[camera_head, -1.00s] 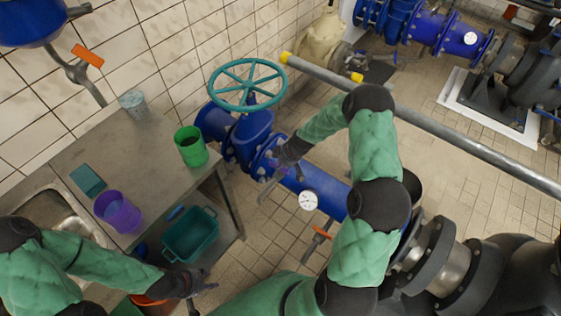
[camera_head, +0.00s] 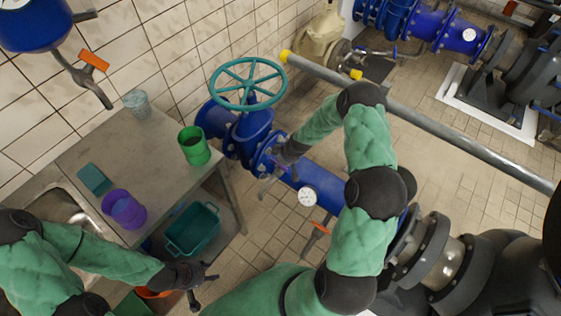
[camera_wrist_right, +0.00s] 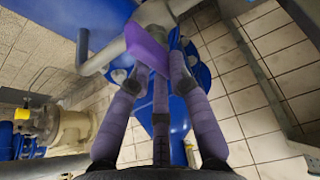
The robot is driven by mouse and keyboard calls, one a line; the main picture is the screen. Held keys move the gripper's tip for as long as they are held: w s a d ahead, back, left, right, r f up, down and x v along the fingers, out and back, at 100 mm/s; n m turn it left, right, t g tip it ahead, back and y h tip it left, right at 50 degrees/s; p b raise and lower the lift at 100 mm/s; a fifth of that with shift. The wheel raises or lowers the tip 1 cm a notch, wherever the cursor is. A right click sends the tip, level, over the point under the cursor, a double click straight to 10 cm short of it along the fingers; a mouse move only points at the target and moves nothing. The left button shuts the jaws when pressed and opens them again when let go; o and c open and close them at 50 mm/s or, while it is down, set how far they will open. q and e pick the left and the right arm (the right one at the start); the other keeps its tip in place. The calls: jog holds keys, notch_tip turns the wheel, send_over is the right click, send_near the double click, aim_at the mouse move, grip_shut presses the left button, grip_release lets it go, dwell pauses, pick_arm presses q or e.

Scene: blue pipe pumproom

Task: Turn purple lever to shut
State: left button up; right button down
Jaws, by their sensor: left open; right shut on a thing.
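The purple lever (camera_wrist_right: 147,48) shows in the right wrist view as a flat purple handle between my finger ends, beside a grey metal pipe fitting (camera_wrist_right: 155,14). My right gripper (camera_wrist_right: 151,68) is shut on it. In the head view my right gripper (camera_head: 270,178) is at the blue pipe (camera_head: 318,187), below the teal handwheel. The lever is mostly hidden by the gripper there, so its angle is hard to tell. My left gripper (camera_head: 204,284) is open and empty, low in the head view near the table's front.
A metal table (camera_head: 150,160) at left carries a green cup (camera_head: 194,146) and a purple cup (camera_head: 124,208). A teal bin (camera_head: 192,230) is below. The teal handwheel (camera_head: 248,84), a gauge (camera_head: 307,196) and an orange-handled lever (camera_head: 318,229) are close to my right arm.

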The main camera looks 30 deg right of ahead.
jog(key=c, duration=1.1)
grip_release()
jog(key=shift+c, duration=0.2)
jog(key=shift+s+d+r, duration=0.15)
jog(key=shift+s+r, duration=0.05)
jog(key=shift+r, duration=0.45)
jog(key=v, duration=1)
jog(key=shift+s+r, duration=0.15)
jog(key=shift+r, duration=0.1)
jog(key=s+a+f+m+g, duration=0.1)
jog(key=s+a+f+m, duration=0.1)
jog(key=s+a+f, duration=0.2)
jog(key=s+a+f+m+g+y, duration=0.1)
jog(key=s+a+f, duration=0.3)
jog(key=s+a, duration=0.5)
jog(key=s+a+f+m+g+y, duration=0.1)
jog(key=s+a+f+m, duration=0.2)
jog(key=a, duration=0.9)
jog(key=s+f, duration=0.2)
jog(key=s, duration=0.2)
jog(key=shift+m+g, duration=0.3)
jog(key=shift+g, duration=0.1)
